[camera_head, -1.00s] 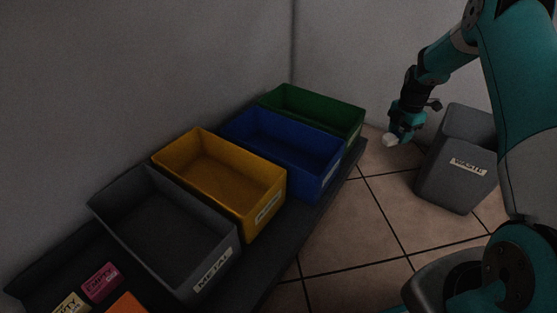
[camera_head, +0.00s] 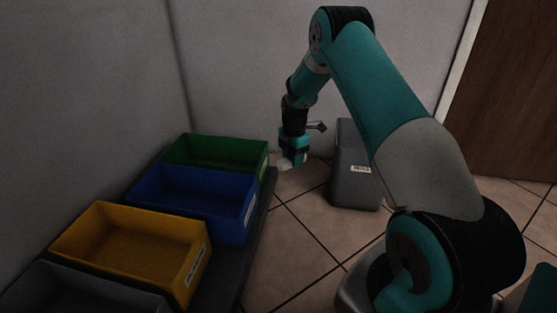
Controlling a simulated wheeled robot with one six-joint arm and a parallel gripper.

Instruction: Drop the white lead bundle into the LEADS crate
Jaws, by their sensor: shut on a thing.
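My gripper (camera_head: 291,161) hangs pointing down at the end of my arm, to the right of the green crate. It is shut on a small white thing (camera_head: 285,165), which looks like the white lead bundle; its detail is too small and dark to make out. A green crate (camera_head: 216,140), a blue crate (camera_head: 190,205) and a yellow crate (camera_head: 130,248) stand in a row on the left, all open at the top. Their labels are too small to read, so I cannot tell which is LEADS. The crates look empty.
A dark grey crate (camera_head: 75,285) is cut off at the lower left. The crates stand on a dark bench (camera_head: 238,275). A grey waste bin (camera_head: 352,190) stands right of my gripper by the wall. Tiled floor (camera_head: 300,225) lies open between bench and bin. A brown door (camera_head: 520,90) is at right.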

